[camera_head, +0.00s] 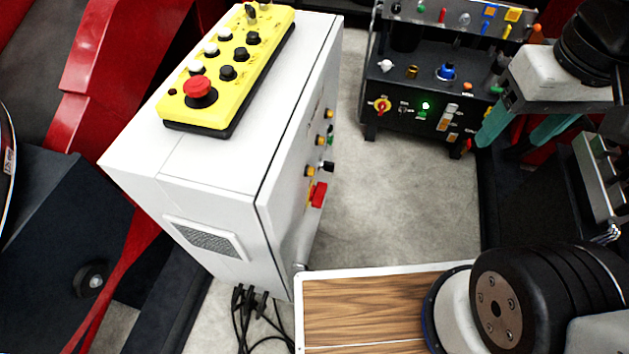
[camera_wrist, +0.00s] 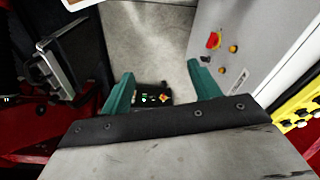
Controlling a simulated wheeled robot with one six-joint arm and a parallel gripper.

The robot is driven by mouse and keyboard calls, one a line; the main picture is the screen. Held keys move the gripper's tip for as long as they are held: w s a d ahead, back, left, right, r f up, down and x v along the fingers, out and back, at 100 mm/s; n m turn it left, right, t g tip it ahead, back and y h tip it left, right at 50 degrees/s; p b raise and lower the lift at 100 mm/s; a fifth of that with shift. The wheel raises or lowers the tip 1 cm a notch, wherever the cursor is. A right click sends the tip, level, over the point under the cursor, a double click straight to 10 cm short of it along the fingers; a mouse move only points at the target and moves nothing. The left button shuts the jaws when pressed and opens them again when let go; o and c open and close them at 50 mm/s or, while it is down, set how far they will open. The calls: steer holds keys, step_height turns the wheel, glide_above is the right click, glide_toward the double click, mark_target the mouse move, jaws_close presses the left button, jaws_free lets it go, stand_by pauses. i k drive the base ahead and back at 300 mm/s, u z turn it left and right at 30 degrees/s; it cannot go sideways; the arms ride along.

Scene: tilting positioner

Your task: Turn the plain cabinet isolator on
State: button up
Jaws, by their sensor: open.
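The plain white cabinet (camera_head: 230,150) stands left of centre in the head view, its control face turned right and seen at a steep angle. A red isolator handle (camera_head: 318,194) is low on that face; its exact angle is hard to read. In the wrist view the cabinet face (camera_wrist: 245,35) is at upper right, with the red isolator on a yellow plate (camera_wrist: 214,40). My gripper (camera_head: 499,148) has teal fingers, open and empty, well right of the cabinet. In the wrist view the fingertips (camera_wrist: 161,72) are apart, and the isolator lies beyond the right finger.
A yellow pushbutton box (camera_head: 228,70) with a red mushroom button lies on the cabinet top. A black control bench (camera_head: 425,85) with another red-yellow rotary switch (camera_head: 381,105) stands behind. Grey floor (camera_head: 410,200) between them is clear. A wood-topped surface (camera_head: 360,308) is in front; cables (camera_head: 250,305) lie beside it.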

mark_target(317, 194)
steer(key=z, duration=1.3)
steer(key=k, duration=0.7)
steer(key=u, duration=1.9)
steer(key=i, duration=0.5)
steer(key=z, duration=0.05)
